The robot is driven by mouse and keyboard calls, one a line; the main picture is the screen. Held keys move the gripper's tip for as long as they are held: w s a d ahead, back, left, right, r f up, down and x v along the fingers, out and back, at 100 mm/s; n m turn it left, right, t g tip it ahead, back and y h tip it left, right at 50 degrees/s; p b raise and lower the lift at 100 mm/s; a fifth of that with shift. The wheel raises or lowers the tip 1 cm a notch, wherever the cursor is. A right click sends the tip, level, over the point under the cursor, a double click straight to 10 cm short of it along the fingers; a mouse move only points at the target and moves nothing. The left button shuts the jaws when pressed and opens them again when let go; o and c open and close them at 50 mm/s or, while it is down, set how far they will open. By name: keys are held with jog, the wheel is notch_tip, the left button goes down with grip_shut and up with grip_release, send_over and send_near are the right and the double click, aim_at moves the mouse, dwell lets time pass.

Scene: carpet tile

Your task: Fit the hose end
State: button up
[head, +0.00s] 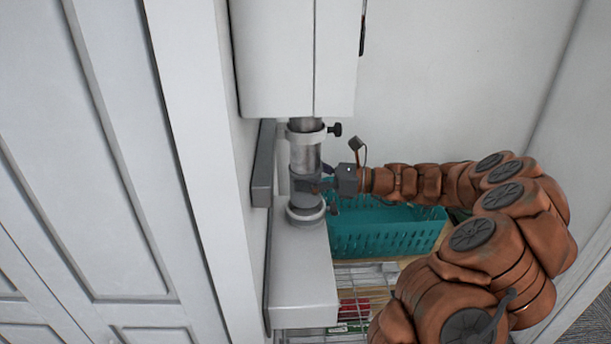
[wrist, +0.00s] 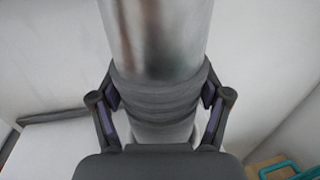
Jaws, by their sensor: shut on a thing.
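A silvery tube (head: 305,158) stands upright between an upper white box and a lower white box. A dark grey ribbed cuff (wrist: 157,100), which looks like the hose end, wraps the tube in the wrist view. My gripper (head: 312,186) reaches in from the right and is shut on this cuff, with one finger on each side in the wrist view. A pale clamp ring (head: 303,134) with a black knob (head: 334,130) circles the tube's top, just under the upper box. A grey collar (head: 306,213) sits at its foot. The cuff's far side is hidden.
The upper white box (head: 290,55) hangs close above, and the lower white box (head: 302,268) stands below. A teal basket (head: 385,232) is close beneath my arm. A wire rack (head: 365,281) is below it. White panels enclose both sides.

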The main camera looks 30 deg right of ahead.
jog(key=shift+p, duration=0.3)
jog(key=shift+f+b, duration=0.9)
jog(key=shift+f, duration=1.65)
dwell(0.5)
jog(key=shift+r, duration=0.2)
jog(key=shift+r+p, duration=1.85)
jog(key=shift+r, duration=0.2)
jog(key=shift+p, duration=0.8)
dwell(0.9)
jog(key=shift+f, duration=0.25)
dwell(0.4)
